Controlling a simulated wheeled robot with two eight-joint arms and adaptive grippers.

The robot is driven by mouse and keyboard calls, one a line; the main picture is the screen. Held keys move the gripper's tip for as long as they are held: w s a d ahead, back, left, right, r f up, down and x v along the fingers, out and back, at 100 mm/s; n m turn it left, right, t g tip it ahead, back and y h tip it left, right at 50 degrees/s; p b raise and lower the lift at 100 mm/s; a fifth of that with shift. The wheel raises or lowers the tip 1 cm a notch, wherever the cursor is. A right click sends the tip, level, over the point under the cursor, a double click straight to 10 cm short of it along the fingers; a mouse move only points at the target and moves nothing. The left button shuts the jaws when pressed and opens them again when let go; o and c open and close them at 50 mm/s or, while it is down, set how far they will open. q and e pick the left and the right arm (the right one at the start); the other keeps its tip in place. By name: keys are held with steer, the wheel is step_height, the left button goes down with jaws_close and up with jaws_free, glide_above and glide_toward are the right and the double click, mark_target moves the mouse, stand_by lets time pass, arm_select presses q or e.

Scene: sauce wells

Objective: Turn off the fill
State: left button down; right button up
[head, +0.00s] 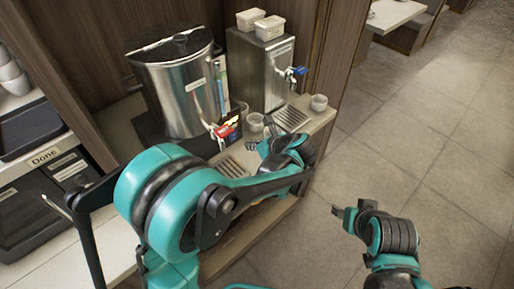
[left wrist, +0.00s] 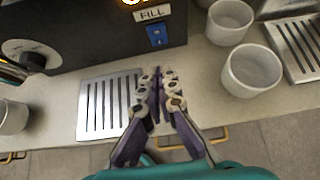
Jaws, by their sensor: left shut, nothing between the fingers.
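In the left wrist view a black box front (left wrist: 95,30) carries a label reading FILL (left wrist: 151,15). A blue rocker switch (left wrist: 157,35) sits just below the label. A lit yellowish-white lamp (left wrist: 133,2) shows at the top edge above it. My left gripper (left wrist: 158,82) is shut and empty, a little in front of and below the switch, apart from it. In the head view my left gripper (head: 268,130) is over the counter, and my arm hides the switch. My right gripper (head: 338,211) is out over the floor, too small to read.
A steel urn (head: 182,95) with a red-handled tap (head: 228,127) stands on the counter. A steel dispenser (head: 262,70) with a blue tap (head: 293,71) stands right of it. White cups (left wrist: 254,70) and a slotted drip tray (left wrist: 96,118) are close to my left gripper. A knob (left wrist: 30,54) is at left.

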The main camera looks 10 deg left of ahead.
mark_target(233, 135)
arm_select(q)
steer(key=b+x, duration=0.1)
steer(key=x, duration=0.2)
steer(key=shift+w+a+f, duration=0.15)
steer(key=shift+a+f, duration=0.1)
steer(key=shift+f, duration=0.05)
steer(key=shift+w+a+r+b, duration=0.3)
steer(key=shift+w+a, duration=0.4)
steer(key=shift+a, duration=0.25)
steer(key=shift+w+a+r, duration=0.15)
steer(key=shift+w+a, duration=0.25)
steer(key=shift+w+a+r, duration=0.2)
steer(key=shift+a, duration=0.1)
